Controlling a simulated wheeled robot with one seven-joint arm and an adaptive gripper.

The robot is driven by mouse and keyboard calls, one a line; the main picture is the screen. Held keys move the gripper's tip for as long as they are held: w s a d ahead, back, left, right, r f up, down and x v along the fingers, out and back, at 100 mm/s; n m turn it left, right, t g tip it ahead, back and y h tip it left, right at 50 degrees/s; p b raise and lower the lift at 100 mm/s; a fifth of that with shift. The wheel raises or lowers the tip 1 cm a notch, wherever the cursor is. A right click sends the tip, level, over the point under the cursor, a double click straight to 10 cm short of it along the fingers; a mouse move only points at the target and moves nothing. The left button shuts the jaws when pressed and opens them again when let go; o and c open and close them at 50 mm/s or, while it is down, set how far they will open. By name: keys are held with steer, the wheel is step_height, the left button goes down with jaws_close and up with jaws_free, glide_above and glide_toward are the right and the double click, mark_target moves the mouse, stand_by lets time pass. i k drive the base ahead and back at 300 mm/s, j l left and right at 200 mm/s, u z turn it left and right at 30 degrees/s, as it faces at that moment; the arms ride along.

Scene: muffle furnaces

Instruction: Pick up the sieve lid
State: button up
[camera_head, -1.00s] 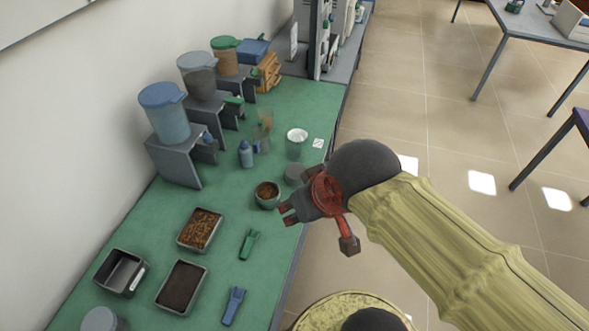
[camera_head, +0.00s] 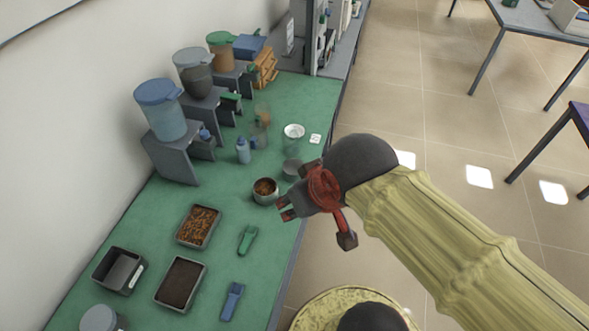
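I cannot tell for certain which thing is the sieve lid. One candidate is a grey round piece (camera_head: 292,171) on the green bench, partly beside my gripper, behind a round container with brown contents (camera_head: 265,191). Another is a grey round-topped cylinder (camera_head: 100,319) at the bottom left, cut off by the frame edge. My gripper (camera_head: 284,208) is at the bench's right edge, just right of the brown-filled container. Its two dark-and-red fingertips are apart, with nothing visible between them.
Two trays of brown material (camera_head: 198,227) (camera_head: 180,284), an empty dark tray (camera_head: 119,270), and green (camera_head: 247,240) and blue (camera_head: 232,301) tools lie on the bench. Lidded containers (camera_head: 161,108) stand on grey stands along the wall. A white-topped beaker (camera_head: 293,132) stands further back.

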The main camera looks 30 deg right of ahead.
mark_target(290, 167)
steer(key=i+l, duration=0.1)
steer(key=l, duration=0.2)
steer(key=i+l+z, duration=0.1)
steer(key=l, duration=0.25)
steer(key=i+l, duration=0.2)
steer(key=i+l+z, duration=0.15)
steer(key=l, duration=0.3)
